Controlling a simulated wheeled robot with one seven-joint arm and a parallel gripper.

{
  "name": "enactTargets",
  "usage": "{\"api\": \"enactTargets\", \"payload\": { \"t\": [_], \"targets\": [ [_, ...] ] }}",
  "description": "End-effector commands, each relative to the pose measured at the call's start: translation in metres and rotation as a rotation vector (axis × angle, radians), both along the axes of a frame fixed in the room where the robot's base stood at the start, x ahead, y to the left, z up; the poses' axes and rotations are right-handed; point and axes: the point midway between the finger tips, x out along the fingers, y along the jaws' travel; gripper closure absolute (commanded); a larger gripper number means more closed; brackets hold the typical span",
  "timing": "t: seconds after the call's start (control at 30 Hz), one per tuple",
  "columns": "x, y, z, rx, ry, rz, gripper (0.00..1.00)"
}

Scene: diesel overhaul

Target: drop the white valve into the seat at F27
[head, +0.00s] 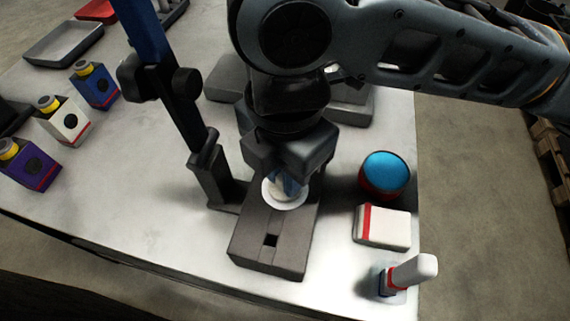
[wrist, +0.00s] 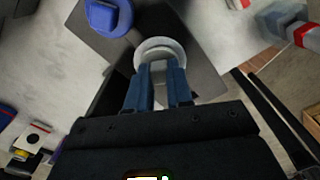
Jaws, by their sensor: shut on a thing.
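The white valve shows as a white round disc (head: 284,198) with a short part above it, between the fingers of my gripper (head: 285,181). In the wrist view my gripper (wrist: 160,88) has its two blue fingers shut on the valve, and the pale disc (wrist: 157,48) lies beyond their tips. The disc is over the far end of a dark grey block (head: 262,257) with a small square hole in its top. I cannot tell whether the disc touches the block. No F27 mark is readable, and what lies under the disc is hidden.
A blue post (head: 160,50) with a dark foot (head: 212,180) stands close left of my gripper. To the right are a blue-topped red tin (head: 385,172), a white box with a red stripe (head: 388,227) and a white-handled item (head: 412,272). Several small boxes (head: 65,122) stand left.

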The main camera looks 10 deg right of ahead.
Motion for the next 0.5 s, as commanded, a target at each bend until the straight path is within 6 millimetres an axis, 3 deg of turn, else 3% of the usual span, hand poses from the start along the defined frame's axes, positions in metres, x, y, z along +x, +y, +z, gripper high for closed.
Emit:
{"api": "enactTargets", "payload": {
  "t": [0.2, 0.23, 0.5],
  "targets": [
    [0.0001, -0.0001, -0.0003, 0.000, 0.000, 0.000, 1.00],
    [0.0001, -0.0001, -0.0003, 0.000, 0.000, 0.000, 0.78],
    [0.0001, -0.0001, -0.0003, 0.000, 0.000, 0.000, 0.52]
  ]
}}
